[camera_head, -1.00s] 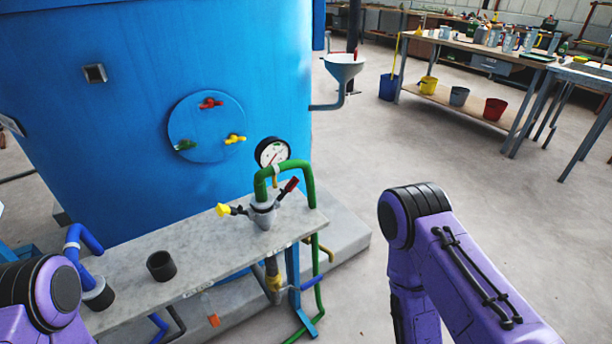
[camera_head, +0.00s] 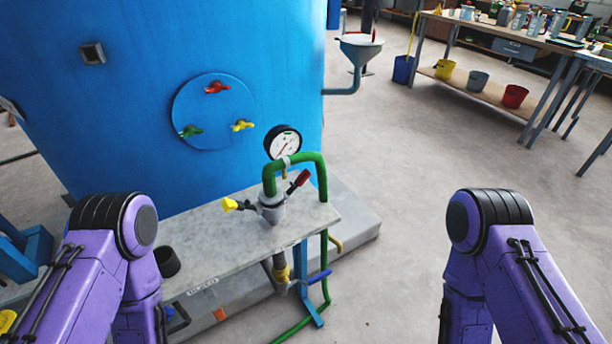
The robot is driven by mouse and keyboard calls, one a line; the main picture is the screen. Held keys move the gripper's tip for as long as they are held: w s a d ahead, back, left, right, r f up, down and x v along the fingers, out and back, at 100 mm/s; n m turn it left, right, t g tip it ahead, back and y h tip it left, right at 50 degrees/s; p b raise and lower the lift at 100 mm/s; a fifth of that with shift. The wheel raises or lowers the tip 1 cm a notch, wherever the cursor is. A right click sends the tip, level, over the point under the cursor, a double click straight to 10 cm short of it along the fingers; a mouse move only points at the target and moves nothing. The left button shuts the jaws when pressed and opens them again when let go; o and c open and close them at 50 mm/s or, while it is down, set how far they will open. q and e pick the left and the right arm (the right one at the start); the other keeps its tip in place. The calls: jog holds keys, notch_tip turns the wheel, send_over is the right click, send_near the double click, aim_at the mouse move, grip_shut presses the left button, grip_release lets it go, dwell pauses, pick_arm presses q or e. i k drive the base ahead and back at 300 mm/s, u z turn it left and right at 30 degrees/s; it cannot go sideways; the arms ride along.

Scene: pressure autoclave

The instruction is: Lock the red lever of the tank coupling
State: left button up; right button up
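The red lever (camera_head: 299,181) sticks up and to the right from the grey tank coupling (camera_head: 272,207), on the grey bench (camera_head: 235,247) in front of the blue tank. A yellow lever (camera_head: 233,204) sticks out on the coupling's left side. The green pipe (camera_head: 318,172) arches from the coupling over the bench edge. My two purple arms stand in the foreground, left and right of the bench front. Neither gripper shows in the view, and neither arm link touches the coupling.
A round pressure gauge (camera_head: 283,143) stands behind the coupling. The blue tank (camera_head: 130,120) carries red, green and yellow valve knobs. A dark cup (camera_head: 167,262) stands on the bench, partly behind my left arm. Open floor lies to the right, before a worktable (camera_head: 500,45).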

aim_at(305, 175)
jog(key=z, duration=1.4)
jog(key=i, duration=3.25)
jog(key=u, duration=4.25)
jog(key=i, duration=0.5)
